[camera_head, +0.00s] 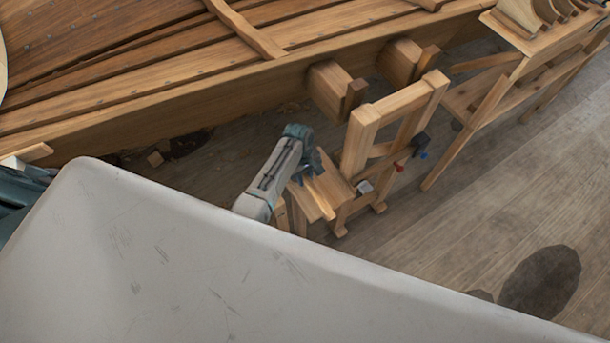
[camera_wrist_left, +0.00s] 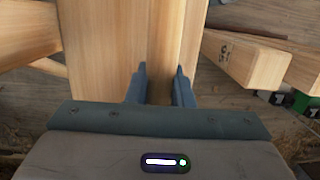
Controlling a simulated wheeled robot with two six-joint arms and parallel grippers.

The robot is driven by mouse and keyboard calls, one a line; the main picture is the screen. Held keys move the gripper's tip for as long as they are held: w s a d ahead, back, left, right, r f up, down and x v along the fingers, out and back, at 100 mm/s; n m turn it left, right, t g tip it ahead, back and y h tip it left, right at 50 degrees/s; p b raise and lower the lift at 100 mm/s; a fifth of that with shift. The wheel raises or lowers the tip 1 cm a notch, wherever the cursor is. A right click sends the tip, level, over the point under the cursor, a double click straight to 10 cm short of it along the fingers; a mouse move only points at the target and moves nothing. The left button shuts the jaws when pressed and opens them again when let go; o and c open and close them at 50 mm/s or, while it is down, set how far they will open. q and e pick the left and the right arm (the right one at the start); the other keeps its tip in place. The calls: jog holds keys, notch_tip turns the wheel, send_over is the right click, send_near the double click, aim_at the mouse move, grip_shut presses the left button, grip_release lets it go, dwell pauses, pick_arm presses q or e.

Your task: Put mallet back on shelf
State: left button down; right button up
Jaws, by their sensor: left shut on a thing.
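My left gripper (camera_head: 312,172) is by the low wooden stand (camera_head: 340,192) in the head view, its arm coming up from behind a pale grey surface. In the left wrist view, its two dark fingers (camera_wrist_left: 162,88) are on either side of a pale wooden piece (camera_wrist_left: 160,40), which runs up out of the picture. A light wooden bar (camera_head: 321,200) shows just below the gripper in the head view. I cannot tell whether the held wood is the mallet, since no mallet head is clearly seen. My right gripper is not in view.
The stand's upright frame (camera_head: 363,135) carries small red- and blue-ended tools (camera_head: 401,166). The planked hull (camera_head: 150,90) fills the back. A wooden bench (camera_head: 470,95) stands at the right. The floor (camera_head: 480,200) at the right is clear, with a dark stain.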

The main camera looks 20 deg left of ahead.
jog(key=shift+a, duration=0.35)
pick_arm(q)
jog(key=shift+f, duration=0.55)
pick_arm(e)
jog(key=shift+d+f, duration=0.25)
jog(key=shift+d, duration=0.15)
pick_arm(q)
jog(key=c, duration=1.2)
grip_release()
jog(key=r, duration=0.3)
jog(key=a+r+b, duration=0.1)
jog(key=r, duration=0.3)
jog(key=w+r, duration=0.1)
jog(key=r, duration=0.2)
jog(key=shift+a+r, duration=0.25)
jog(key=shift+r, duration=0.1)
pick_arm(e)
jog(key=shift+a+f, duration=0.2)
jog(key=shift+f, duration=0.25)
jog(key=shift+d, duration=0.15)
